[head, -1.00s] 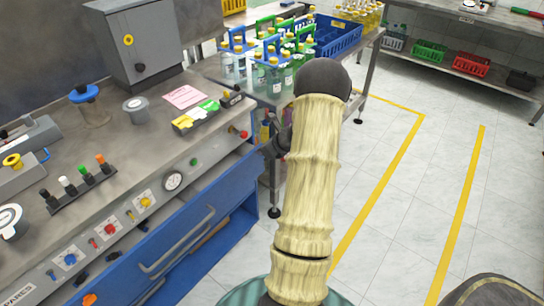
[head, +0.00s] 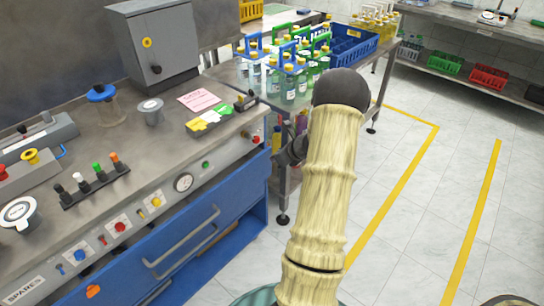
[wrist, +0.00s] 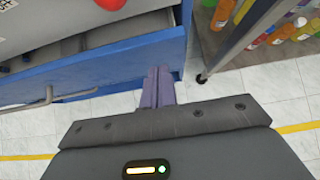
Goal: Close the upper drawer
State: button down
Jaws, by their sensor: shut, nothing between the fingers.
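The upper drawer has a blue front (head: 172,246) with a grey bar handle (head: 183,240), below the bench's control panel. In the wrist view the blue front (wrist: 105,68) and part of its handle (wrist: 48,97) show at left. A grey interior (wrist: 110,32) is visible behind the front, so the drawer stands partly open. My gripper (wrist: 157,72) is shut and empty, with its fingers at the right end of the drawer front. I cannot tell whether they touch it. In the head view my arm hides the fingers.
The steel bench (head: 110,205) carries a grey box (head: 155,45), a label rack and small fittings. A side table right of it holds bottle carriers (head: 290,75) and a blue crate (head: 350,45). A table leg (wrist: 235,50) stands near my fingers. The tiled floor at right is clear.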

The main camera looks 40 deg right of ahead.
jog(key=p+v, duration=0.2)
jog(key=v, duration=0.9)
jog(key=shift+s+f, duration=0.25)
jog(key=shift+s, duration=0.05)
